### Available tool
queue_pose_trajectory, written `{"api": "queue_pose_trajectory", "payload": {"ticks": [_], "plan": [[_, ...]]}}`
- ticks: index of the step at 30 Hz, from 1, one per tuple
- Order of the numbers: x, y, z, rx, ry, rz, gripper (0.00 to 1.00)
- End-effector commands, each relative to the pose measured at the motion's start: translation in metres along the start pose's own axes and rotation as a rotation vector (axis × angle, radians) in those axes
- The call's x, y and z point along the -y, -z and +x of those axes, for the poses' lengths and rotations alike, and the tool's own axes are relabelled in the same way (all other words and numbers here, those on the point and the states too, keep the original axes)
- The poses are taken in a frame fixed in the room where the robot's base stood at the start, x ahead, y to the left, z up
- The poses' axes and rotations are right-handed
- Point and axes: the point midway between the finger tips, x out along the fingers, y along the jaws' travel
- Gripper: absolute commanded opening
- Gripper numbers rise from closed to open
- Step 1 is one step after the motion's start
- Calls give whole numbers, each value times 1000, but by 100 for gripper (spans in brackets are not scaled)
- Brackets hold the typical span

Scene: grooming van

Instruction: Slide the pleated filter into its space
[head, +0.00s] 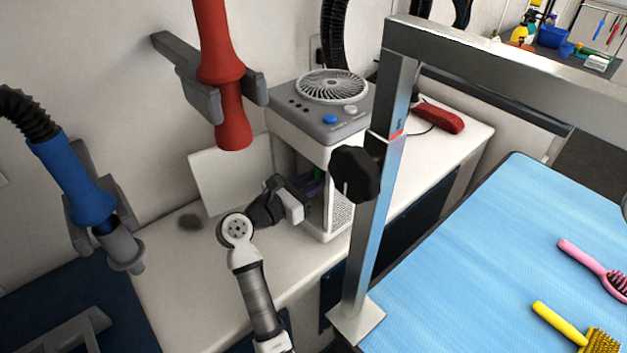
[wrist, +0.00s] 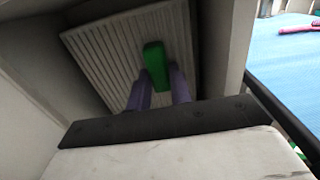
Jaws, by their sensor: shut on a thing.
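The pleated filter (wrist: 110,45) is a pale ribbed panel with a green tab (wrist: 154,62). My gripper (wrist: 160,78) is shut on this tab, with a purple finger on each side. In the wrist view the filter lies inside the housing opening, turned at an angle to its walls. The housing is a white box unit (head: 309,143) with a round fan grille on top. In the head view my gripper (head: 314,186) reaches into its open left side. There only a bit of green shows, and the filter is mostly hidden. How deep it sits I cannot tell.
A loose white panel (head: 232,174) leans on the wall left of the unit. A metal post (head: 372,230) with a black knob (head: 355,174) stands close in front on the right. A red dryer nozzle (head: 222,75) hangs above. The counter (head: 185,290) at front left is clear.

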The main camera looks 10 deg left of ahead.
Motion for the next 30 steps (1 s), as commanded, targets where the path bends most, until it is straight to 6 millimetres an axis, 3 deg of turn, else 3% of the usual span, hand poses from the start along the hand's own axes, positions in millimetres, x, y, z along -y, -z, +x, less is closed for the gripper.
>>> {"api": "queue_pose_trajectory", "payload": {"ticks": [13,14,19,30], "plan": [[0,4,-1,1,0,0,0],[0,4,-1,1,0,0,25],[0,5,-1,1,0,0,46],[0,6,-8,0,-2,-1,46]]}}
